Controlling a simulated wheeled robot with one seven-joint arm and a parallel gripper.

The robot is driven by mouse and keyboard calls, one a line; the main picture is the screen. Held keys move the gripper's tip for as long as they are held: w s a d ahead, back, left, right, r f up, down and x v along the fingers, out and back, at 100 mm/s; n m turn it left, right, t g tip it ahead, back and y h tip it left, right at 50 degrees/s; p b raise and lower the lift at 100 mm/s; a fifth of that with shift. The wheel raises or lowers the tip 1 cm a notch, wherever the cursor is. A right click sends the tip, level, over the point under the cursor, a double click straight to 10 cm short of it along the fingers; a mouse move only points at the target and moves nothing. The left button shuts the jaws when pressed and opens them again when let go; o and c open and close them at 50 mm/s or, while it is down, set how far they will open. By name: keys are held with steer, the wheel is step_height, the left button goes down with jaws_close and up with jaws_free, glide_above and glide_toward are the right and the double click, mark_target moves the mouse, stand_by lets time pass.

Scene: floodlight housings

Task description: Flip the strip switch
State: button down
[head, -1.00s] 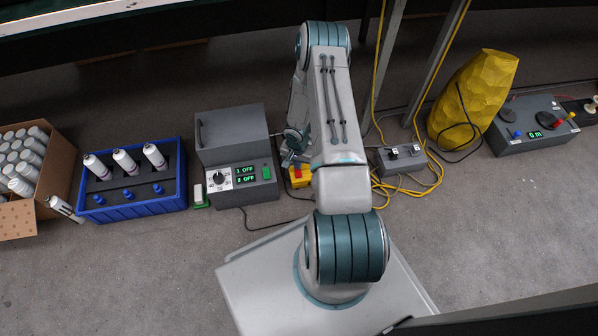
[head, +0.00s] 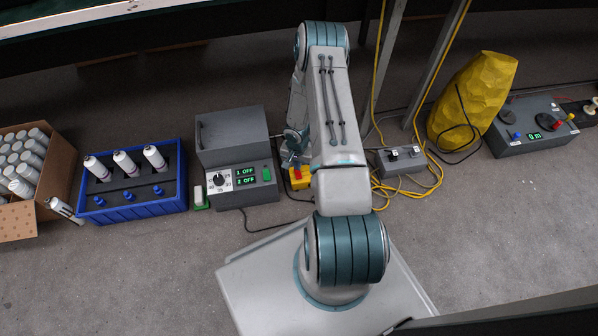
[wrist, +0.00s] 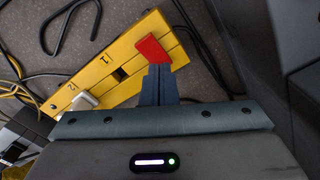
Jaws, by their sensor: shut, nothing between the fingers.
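The yellow power strip (wrist: 130,62) lies on the floor in the wrist view, with sockets marked 1 and 2 and a pale plug (wrist: 84,101) at the socket marked 2. Its red switch (wrist: 151,50) is at the end nearest my gripper (wrist: 157,70). My gripper is shut and empty, its fingertips at the lower edge of the red switch; I cannot tell if they touch it. In the head view the strip (head: 300,181) shows only partly, beside my arm, which hides the rest. The switch's tilt is hard to read.
A grey control box (head: 243,188) with two OFF displays stands left of the strip. A grey box with knobs (head: 402,160) and yellow cables lies to the right. A blue crate (head: 135,208) with white cans is further left.

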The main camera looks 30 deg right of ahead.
step_height(320, 180, up, 5)
steer(key=p, duration=0.3)
steer(key=shift+r, duration=0.2)
stand_by(0.6)
